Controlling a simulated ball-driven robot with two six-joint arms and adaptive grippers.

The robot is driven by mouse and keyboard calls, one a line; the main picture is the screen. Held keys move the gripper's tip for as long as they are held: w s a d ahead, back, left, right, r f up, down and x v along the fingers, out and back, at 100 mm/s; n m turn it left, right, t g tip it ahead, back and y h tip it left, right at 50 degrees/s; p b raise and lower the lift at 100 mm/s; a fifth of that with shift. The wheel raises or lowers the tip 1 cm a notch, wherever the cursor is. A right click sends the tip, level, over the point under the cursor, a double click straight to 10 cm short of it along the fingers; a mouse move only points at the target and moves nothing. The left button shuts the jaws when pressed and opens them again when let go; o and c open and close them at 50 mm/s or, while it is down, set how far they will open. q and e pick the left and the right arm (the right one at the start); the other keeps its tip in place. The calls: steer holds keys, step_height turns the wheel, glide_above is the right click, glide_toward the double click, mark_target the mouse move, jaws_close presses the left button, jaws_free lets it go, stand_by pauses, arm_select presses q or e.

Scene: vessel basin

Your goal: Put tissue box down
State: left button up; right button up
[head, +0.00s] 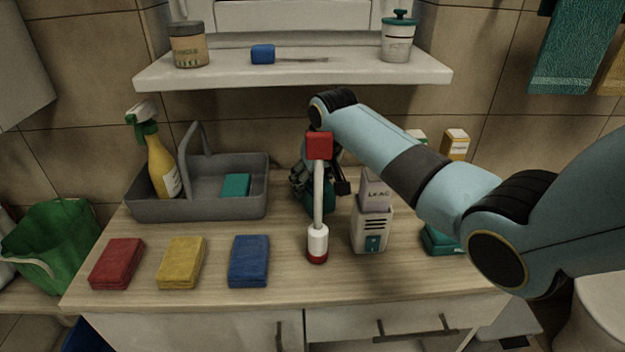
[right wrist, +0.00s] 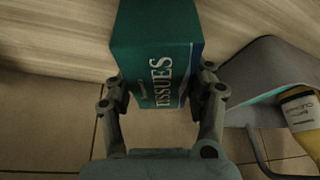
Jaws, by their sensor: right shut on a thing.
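The tissue box (right wrist: 155,62) is teal with white "TISSUES" lettering, between the two fingers of my right gripper (right wrist: 160,88) in the right wrist view. The gripper is shut on its sides. In the head view the tissue box (head: 331,201) is mostly hidden behind a red-and-white upright tool (head: 318,200) and my right gripper (head: 319,181). It is over the back middle of the wooden counter (head: 200,312), right of the grey caddy. I cannot tell whether its base touches the counter. My left gripper is not in view.
The grey caddy (head: 155,208) holds a yellow spray bottle (head: 161,165) and a teal block (head: 236,185). Red (head: 117,263), yellow (head: 182,262) and blue (head: 249,260) sponges lie in front. A pale container (head: 371,230) stands right. The shelf (head: 290,72) overhangs the back.

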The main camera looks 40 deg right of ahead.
steer(key=shift+f, duration=0.1)
steer(key=o, duration=1.2)
steer(key=p+v, duration=0.1)
steer(key=v, duration=1.1)
